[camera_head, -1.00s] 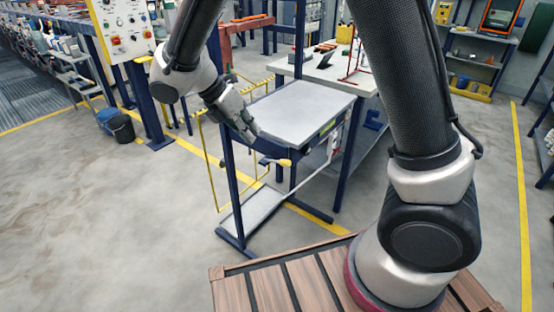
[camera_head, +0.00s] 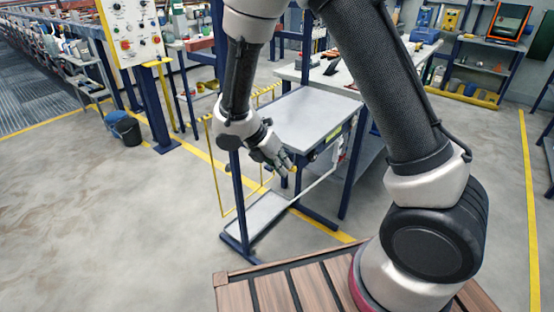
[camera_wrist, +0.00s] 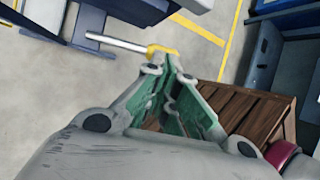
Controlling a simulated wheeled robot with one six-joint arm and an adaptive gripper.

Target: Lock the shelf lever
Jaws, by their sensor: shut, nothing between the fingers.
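The shelf (camera_head: 312,112) is a blue-framed stand with a grey top and a lower grey tray. Its lever shows in the wrist view as a silver rod (camera_wrist: 118,41) with a yellow grip (camera_wrist: 162,49) at its end. In the head view only a bit of the yellow grip (camera_head: 294,169) shows, at the front of the shelf; my gripper hides the rest. My gripper (camera_head: 285,166) points down at the shelf's front edge, empty. In the wrist view its green-padded fingers (camera_wrist: 172,60) meet right beside the yellow grip; I cannot tell whether they touch it.
A white worktable (camera_head: 340,80) stands behind the shelf. A yellow frame (camera_head: 215,165) stands at its left. A control panel (camera_head: 130,30) and a dark bucket (camera_head: 127,132) are further left. The floor in front and to the left is clear.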

